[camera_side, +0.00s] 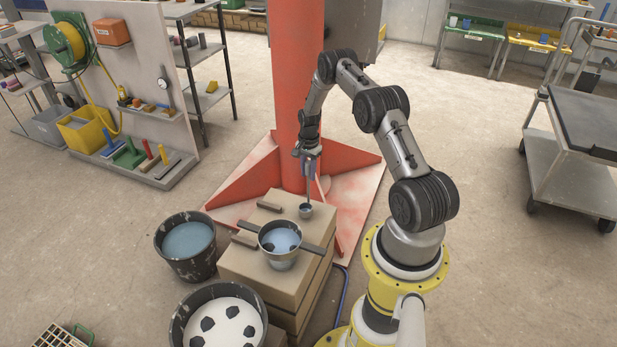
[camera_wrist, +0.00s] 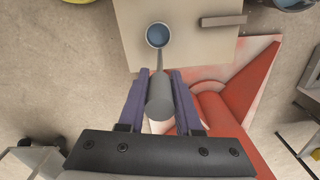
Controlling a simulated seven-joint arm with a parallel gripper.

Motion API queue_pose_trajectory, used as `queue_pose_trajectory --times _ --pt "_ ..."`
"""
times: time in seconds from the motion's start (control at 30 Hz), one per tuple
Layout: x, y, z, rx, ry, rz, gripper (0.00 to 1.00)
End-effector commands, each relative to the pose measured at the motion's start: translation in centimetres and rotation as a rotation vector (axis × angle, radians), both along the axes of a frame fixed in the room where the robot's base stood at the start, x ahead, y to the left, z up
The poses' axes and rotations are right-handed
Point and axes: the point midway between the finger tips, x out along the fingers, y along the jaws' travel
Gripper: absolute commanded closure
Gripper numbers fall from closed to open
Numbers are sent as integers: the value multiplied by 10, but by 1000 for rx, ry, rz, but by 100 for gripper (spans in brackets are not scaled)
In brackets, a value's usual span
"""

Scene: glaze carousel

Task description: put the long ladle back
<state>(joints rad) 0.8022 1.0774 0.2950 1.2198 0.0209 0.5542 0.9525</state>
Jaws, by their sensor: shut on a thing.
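The long ladle (camera_side: 308,190) hangs upright from my gripper (camera_side: 309,156), with its small bowl (camera_side: 305,211) low over the far right part of the tan block's top. I cannot tell whether the bowl touches the block. In the wrist view the ladle's grey handle (camera_wrist: 160,98) lies between the two purple fingers of my gripper (camera_wrist: 155,78), which is shut on it. The ladle's bowl (camera_wrist: 158,36) shows blue inside. A metal pot (camera_side: 281,258) with blue liquid and dark patches sits nearer on the block, with dark bars at its sides.
The tan block (camera_side: 240,268) stands beside the red column (camera_side: 297,90) and its flared base. A short dark bar (camera_side: 269,207) lies on the block, left of the ladle. A blue-filled bucket (camera_side: 188,243) and a white-filled bucket (camera_side: 220,318) with dark hexagons stand left of it.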

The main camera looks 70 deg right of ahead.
Motion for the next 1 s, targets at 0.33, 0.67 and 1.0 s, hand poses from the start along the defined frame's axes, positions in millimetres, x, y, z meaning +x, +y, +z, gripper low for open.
queue_pose_trajectory --times 0.33,0.67,1.0 --pt "-1 1 -20 1 1 0 100" --pt "-1 1 -24 1 2 0 51" --pt "-1 1 -23 2 2 0 37"
